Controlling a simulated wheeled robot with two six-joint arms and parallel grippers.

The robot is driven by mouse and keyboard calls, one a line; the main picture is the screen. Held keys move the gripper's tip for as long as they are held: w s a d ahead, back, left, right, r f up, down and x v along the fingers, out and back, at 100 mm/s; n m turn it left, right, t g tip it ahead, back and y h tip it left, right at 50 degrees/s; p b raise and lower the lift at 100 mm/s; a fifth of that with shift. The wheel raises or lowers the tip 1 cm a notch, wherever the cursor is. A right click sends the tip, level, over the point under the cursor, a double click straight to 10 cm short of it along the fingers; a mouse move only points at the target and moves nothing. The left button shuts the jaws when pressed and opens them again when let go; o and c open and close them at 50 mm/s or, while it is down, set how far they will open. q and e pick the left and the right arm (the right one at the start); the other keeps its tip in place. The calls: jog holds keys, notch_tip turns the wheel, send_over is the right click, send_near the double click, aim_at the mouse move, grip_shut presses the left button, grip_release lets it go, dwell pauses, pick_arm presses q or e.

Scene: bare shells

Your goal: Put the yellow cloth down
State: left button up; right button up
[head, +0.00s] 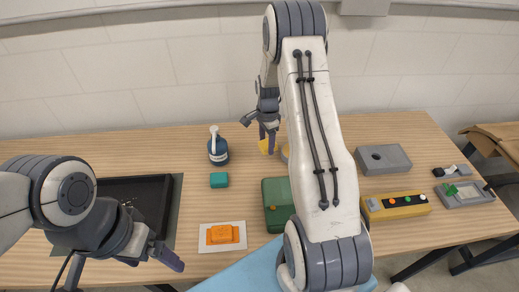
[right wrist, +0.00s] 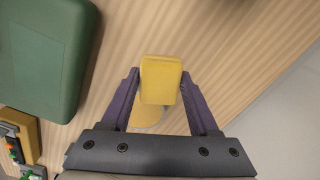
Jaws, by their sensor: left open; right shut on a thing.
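The yellow cloth (right wrist: 160,80) is a folded yellow piece between the two purple fingers of my right gripper (right wrist: 161,90), which is shut on it. In the head view the cloth (head: 264,146) shows as a small yellow patch below my right gripper (head: 268,130), over the far middle of the table. A paler yellow rounded shape (right wrist: 148,117) shows just behind the cloth in the right wrist view; I cannot tell whether it belongs to it. My left gripper (head: 168,256) is open and empty at the front left. My right arm hides part of the table.
A blue bottle (head: 218,151), teal block (head: 219,180) and green case (head: 276,206) stand near the middle. A black tray (head: 150,195) is left. A grey block (head: 383,158) and yellow button box (head: 395,206) are right.

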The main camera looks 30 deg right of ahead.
aim_at(259, 148)
jog(key=shift+w+a+f, duration=0.65)
jog(key=shift+w+a, duration=0.15)
jog(key=shift+w, duration=0.05)
jog(key=shift+a+f+p, duration=0.1)
jog(key=shift+f+p, duration=0.1)
jog(key=shift+p, duration=0.1)
notch_tip(259, 148, down, 3)
jog(key=shift+w+f+p, duration=0.1)
jog(key=shift+f+p, duration=0.05)
jog(key=shift+p, duration=0.55)
jog(key=shift+f, duration=0.25)
jog(key=shift+f, duration=0.2)
jog(key=o, duration=1.2)
